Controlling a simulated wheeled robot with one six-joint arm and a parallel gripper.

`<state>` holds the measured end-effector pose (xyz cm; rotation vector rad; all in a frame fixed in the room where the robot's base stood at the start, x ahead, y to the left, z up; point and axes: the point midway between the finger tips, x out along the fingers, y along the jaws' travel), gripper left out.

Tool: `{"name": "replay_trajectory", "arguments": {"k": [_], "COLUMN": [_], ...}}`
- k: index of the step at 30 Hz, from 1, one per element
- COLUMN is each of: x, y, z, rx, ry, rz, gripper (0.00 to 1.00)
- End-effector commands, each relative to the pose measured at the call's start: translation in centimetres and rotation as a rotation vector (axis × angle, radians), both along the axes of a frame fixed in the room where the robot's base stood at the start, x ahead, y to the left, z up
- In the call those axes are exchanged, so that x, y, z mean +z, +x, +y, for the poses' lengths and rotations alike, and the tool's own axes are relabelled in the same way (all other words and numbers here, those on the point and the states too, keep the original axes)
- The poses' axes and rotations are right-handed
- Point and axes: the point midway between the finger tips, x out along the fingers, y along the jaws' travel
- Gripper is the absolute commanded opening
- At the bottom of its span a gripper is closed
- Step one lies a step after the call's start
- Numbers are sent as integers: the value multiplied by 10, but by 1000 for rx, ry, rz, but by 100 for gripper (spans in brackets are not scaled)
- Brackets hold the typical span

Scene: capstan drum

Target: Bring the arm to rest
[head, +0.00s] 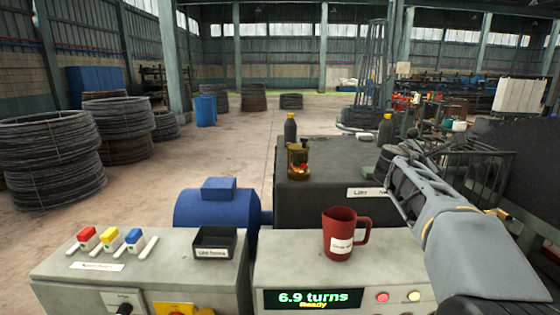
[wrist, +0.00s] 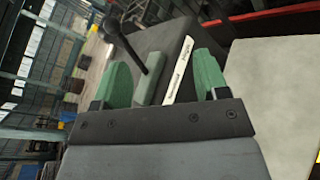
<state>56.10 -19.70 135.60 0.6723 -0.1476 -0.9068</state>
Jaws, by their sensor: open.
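My gripper (wrist: 161,60) shows in the wrist view with its two green-padded fingers spread apart. Nothing is held between them. Beyond the fingers are a black lever with a round knob (wrist: 113,26), a grey-green block and a white label strip (wrist: 179,72) on a dark housing. I cannot tell how far the fingers are from the lever. In the head view my arm reaches in from the lower right, with its end near the right side of the dark housing (head: 320,205). The fingers are hard to make out there.
A red mug (head: 342,233) stands on the grey console, whose display (head: 313,298) reads "6.9 turns Ready". A small black tray (head: 215,243) sits left. Railing (head: 490,175) lies right.

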Motion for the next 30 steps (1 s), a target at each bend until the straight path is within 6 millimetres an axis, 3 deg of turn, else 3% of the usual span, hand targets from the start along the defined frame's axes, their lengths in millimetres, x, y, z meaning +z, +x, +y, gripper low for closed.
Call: {"name": "replay_trajectory", "arguments": {"k": [5,11,14,21,27,30], "x": [-44,-108,-145,-234,-270,-272], "y": [-8,-40,-68,-172,-238,-252], "z": [3,21,42,128,184,194], "rx": [-67,-225,-354,-832,-1071,-1065], "ry": [245,632,867,1458,1707,1745], "rz": [-83,-207,-279,-429,-422,-408], "gripper": [67,67,67,67,67,67]}}
